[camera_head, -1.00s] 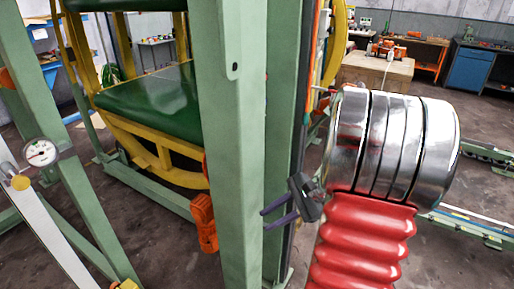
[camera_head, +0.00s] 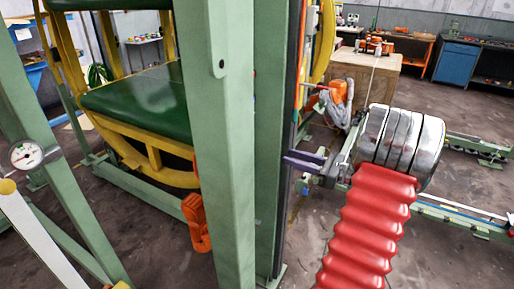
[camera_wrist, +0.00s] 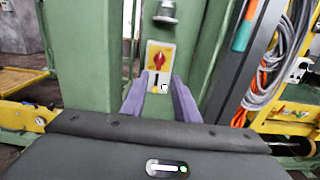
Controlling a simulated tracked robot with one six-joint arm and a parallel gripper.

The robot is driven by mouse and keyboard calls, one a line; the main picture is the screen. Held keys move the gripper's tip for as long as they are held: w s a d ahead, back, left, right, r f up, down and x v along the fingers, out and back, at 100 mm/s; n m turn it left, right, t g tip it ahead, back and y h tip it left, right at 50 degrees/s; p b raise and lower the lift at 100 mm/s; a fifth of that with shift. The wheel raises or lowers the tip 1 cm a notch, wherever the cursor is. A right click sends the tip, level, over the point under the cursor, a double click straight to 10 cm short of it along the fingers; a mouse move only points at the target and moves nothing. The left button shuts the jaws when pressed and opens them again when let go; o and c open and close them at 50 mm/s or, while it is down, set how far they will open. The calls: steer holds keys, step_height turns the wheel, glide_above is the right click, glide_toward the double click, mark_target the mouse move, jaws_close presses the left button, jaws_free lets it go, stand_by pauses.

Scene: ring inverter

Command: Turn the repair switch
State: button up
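The repair switch (camera_wrist: 157,57) is a red rotary knob on a yellow and white plate, fixed to a green post, in the wrist view. The knob looks upright. I cannot make it out in the head view. My gripper (camera_wrist: 160,82) has two purple fingers, spread apart with nothing between them. The switch shows just above and between the fingertips in the wrist view, and I see no contact. In the head view my gripper (camera_head: 300,160) points left, beside the green post.
A grey round fitting (camera_wrist: 166,12) sits on the post above the switch. Orange and grey cables (camera_wrist: 282,62) hang to the right. An orange hook-like part (camera_head: 196,220) is on the near post (camera_head: 228,130). A gauge (camera_head: 26,154) is at far left.

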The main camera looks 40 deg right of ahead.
steer(key=x, duration=1.3)
steer(key=shift+w, duration=0.4)
steer(key=shift+a, duration=0.1)
steer(key=shift+c, duration=0.5)
jaws_close()
